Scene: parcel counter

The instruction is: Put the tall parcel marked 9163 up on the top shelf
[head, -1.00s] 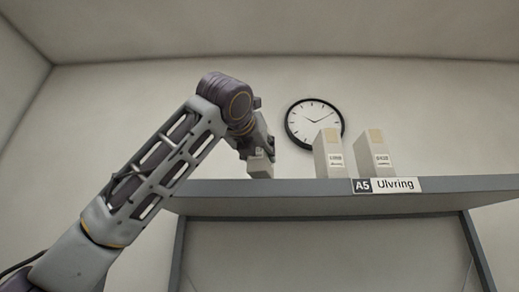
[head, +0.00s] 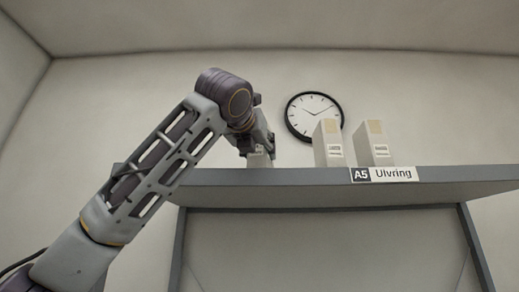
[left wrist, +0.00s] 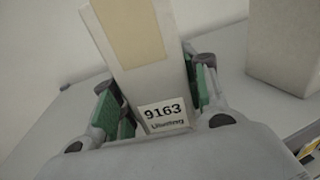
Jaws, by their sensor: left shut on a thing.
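The tall pale parcel marked 9163 (left wrist: 139,50) stands between the green-padded fingers of my left gripper (left wrist: 158,98) in the left wrist view. Its label faces the camera, and tape runs along it. In the head view, a small part of this parcel (head: 260,161) shows under my left gripper (head: 259,146), just above the front edge of the top shelf (head: 290,176). My left gripper is shut on it. The parcel's base is hidden, so I cannot tell whether it touches the shelf. My right gripper is out of view.
Two similar parcels stand on the shelf to the right, a left one (head: 328,145) and a right one (head: 372,145). An "A5 Ulvring" sign (head: 384,174) is on the shelf's front edge. A clock (head: 312,116) hangs behind. Shelf room shows between the held parcel and the left one.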

